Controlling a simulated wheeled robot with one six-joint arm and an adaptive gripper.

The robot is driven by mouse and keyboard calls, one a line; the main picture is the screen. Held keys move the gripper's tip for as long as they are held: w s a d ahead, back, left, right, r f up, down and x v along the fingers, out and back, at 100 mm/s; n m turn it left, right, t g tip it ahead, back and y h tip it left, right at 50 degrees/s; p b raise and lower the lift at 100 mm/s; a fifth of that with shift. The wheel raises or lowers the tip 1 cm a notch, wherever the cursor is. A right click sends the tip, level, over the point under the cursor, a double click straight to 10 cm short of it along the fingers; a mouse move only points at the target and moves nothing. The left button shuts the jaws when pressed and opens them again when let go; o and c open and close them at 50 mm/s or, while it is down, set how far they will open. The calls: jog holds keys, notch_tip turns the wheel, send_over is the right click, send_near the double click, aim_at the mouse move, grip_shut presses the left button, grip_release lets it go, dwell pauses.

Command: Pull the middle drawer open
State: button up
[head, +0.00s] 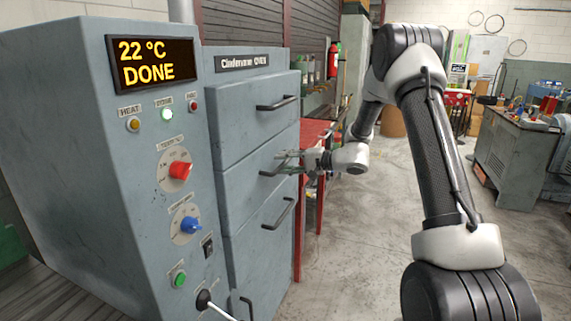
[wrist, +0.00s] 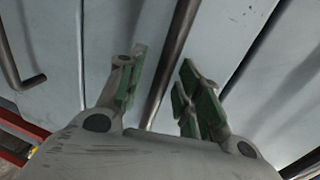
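The grey oven cabinet in the head view has three stacked drawers. The middle drawer (head: 245,182) looks flush with the drawers above and below it. Its dark bar handle (head: 269,174) is partly covered by my gripper (head: 289,158), which reaches in from the right. In the wrist view my gripper (wrist: 163,68) is open, with green-padded fingers. The handle bar (wrist: 172,62) runs between the two fingers, with a visible gap on each side. I cannot tell how deep the bar sits between them.
The top drawer handle (head: 277,103) and bottom drawer handle (head: 279,214) stick out above and below my gripper. A red bench (head: 315,133) stands behind the cabinet's right side. The concrete floor (head: 365,235) to the right is clear. A workbench (head: 512,150) stands farther right.

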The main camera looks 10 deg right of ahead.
grip_shut()
jog(key=f+v, duration=0.3)
jog(key=v, duration=1.2)
jog(key=d+f+v, duration=0.1)
jog(key=f+v, duration=0.2)
jog(key=v, duration=1.3)
jog(key=shift+s+d+f, duration=0.2)
jog(key=shift+s+d, duration=0.05)
jog(key=shift+s, duration=0.2)
grip_release()
